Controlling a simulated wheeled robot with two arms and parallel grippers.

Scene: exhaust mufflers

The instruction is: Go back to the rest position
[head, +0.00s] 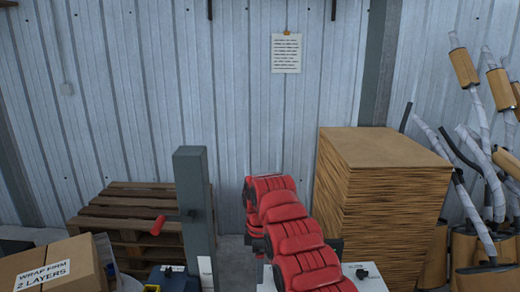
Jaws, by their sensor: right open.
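My right arm rises in red padded segments from the bottom centre and bends over near the middle of the view. My right gripper (258,246) shows only as small dark parts low beside the red padding, mostly hidden behind the arm. It is open, and I see nothing held in it. My left gripper is not in view. Several exhaust mufflers with tan bodies and wrapped silver pipes (465,80) hang or stand at the right by the wall.
A grey post (194,215) with a red handle (158,225) stands left of my arm. Wooden pallets (125,215) lie behind it. A labelled cardboard box (50,268) is at lower left. A tall stack of brown sheets (385,200) stands right of the arm. A paper notice (286,53) hangs on the wall.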

